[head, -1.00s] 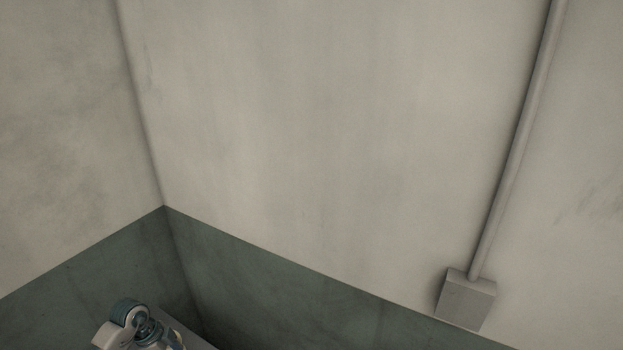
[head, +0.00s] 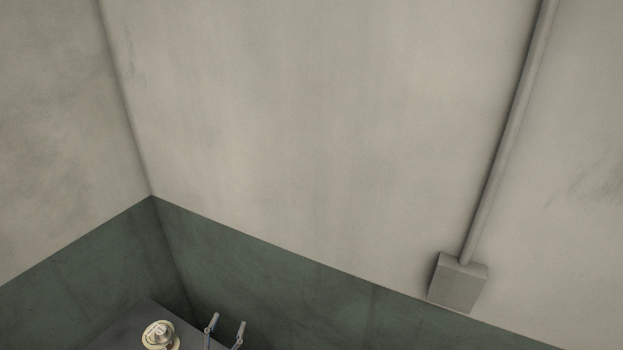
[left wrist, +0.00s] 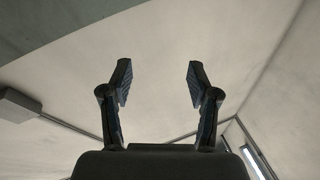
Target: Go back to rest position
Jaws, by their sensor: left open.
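My left gripper (head: 225,328) shows at the bottom edge of the head view, with only its two finger ends in the frame. In the left wrist view the left gripper (left wrist: 157,82) is open, with a wide empty gap between its fingers. My right gripper is not in view.
Pale walls with a dark green lower band (head: 260,275) meet in a corner at the left. A grey box (head: 458,284) with a pipe (head: 508,130) is fixed to the wall at right. The space around the left fingers looks clear.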

